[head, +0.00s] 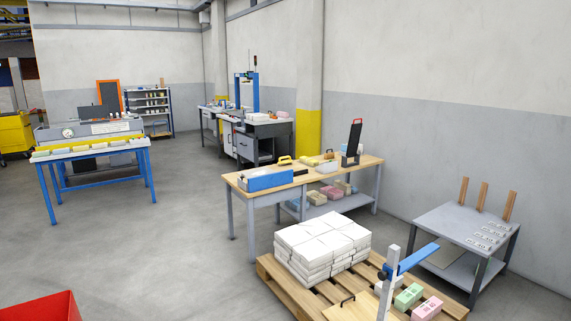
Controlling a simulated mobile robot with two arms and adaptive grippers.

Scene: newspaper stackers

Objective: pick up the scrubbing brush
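No object can be clearly made out as the scrubbing brush. Small items lie on the wooden-topped workbench (232,180) in the middle distance. Among them are a small yellow item (285,160) behind a blue box (268,179), and a flat yellowish block (308,162) to its right. Both are too small to tell whether either is a brush. Neither of my grippers shows in the head view.
A pallet (283,285) with bundled white paper (322,240) stands in front of the workbench. A grey post with a blue bar (417,258) rises at its right. A grey table (435,222) stands right, a blue-legged table (97,152) left. Open floor lies left of the workbench.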

